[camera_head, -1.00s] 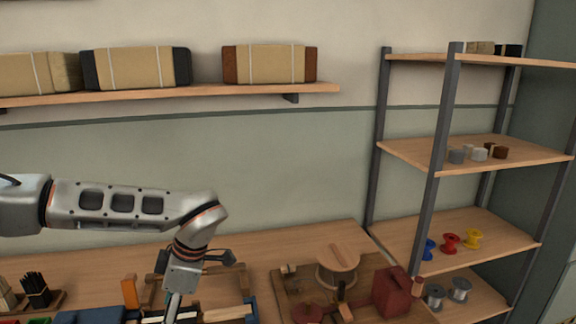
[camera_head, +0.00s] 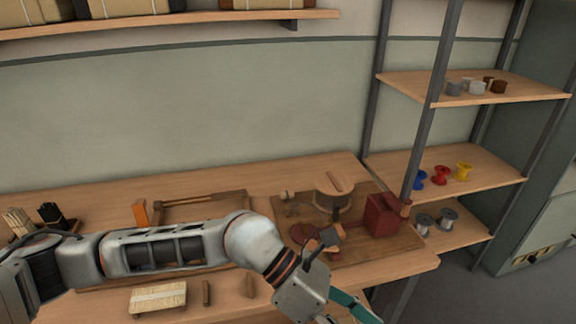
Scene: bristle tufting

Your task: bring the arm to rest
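My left arm reaches in from the left across the front of the workbench (camera_head: 110,203). My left gripper (camera_head: 322,314) points down at the bottom edge, just in front of the bench's right part. Its fingertips are cut off by the picture edge, so I cannot see whether it is open or shut. A teal piece (camera_head: 354,306) shows beside it; I cannot tell whether it is held. My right gripper is not in view.
A wooden board (camera_head: 392,256) carries a round wooden spool (camera_head: 334,190) and a dark red block (camera_head: 382,215). A pale bristle block (camera_head: 158,298) lies on the bench front. A shelf rack (camera_head: 450,170) with coloured spools stands at the right. Bristle bundles (camera_head: 18,221) stand at the left.

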